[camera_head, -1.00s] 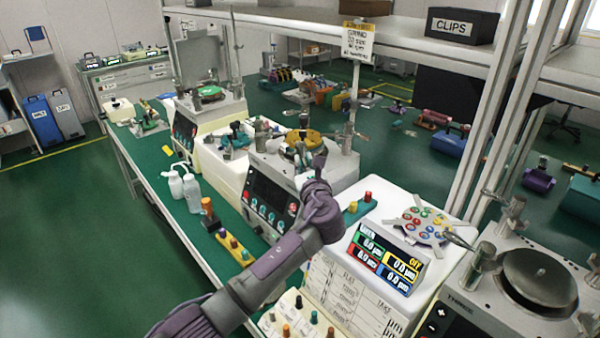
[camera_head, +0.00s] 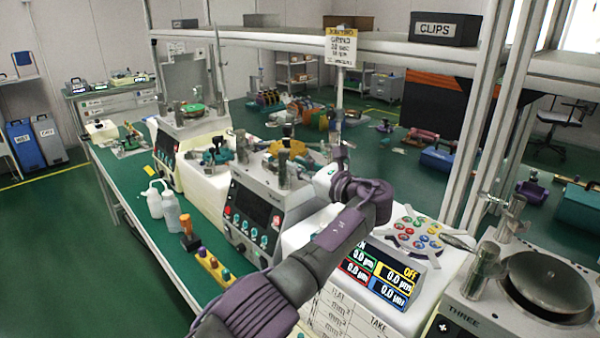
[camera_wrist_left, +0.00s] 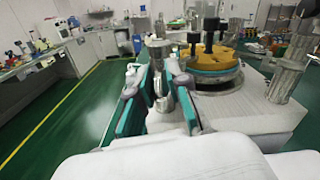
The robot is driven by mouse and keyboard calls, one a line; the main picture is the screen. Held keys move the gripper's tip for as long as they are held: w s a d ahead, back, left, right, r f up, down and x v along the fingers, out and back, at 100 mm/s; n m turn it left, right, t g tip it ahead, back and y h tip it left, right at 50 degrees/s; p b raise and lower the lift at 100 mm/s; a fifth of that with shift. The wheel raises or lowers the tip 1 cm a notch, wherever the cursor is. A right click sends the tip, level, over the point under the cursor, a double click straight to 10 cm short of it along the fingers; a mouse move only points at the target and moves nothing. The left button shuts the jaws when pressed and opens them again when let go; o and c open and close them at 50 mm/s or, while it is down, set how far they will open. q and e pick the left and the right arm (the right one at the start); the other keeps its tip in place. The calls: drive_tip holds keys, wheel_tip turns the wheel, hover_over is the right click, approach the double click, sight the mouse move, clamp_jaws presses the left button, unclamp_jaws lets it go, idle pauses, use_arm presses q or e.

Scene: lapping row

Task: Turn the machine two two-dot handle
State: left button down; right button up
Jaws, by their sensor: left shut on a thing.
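Machine two (camera_head: 252,208) is the grey unit with a front panel in the middle of the head view, with a yellow ring (camera_head: 288,149) on its plate. The yellow ring also shows at the right in the left wrist view (camera_wrist_left: 205,54). My left gripper (camera_wrist_left: 159,88) has its teal-padded fingers on either side of a metal handle (camera_wrist_left: 158,52) beside that plate, and is shut on it. No dots on the handle can be made out. In the head view the fingertips are hard to make out behind my wrist. My right gripper is not in view.
A white readout box (camera_head: 380,272) and machine three (camera_head: 520,300) stand to the right. White bottles (camera_head: 171,212) and a yellow block with knobs (camera_head: 213,268) are on the green bench in front. A sign (camera_head: 341,45) hangs behind machine two.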

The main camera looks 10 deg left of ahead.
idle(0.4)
use_arm(q)
drive_tip(key=c, duration=1.1)
unclamp_jaws()
drive_tip(key=shift+f, duration=0.1)
wheel_tip(320, 180, up, 10)
drive_tip(key=shift+r, duration=0.1)
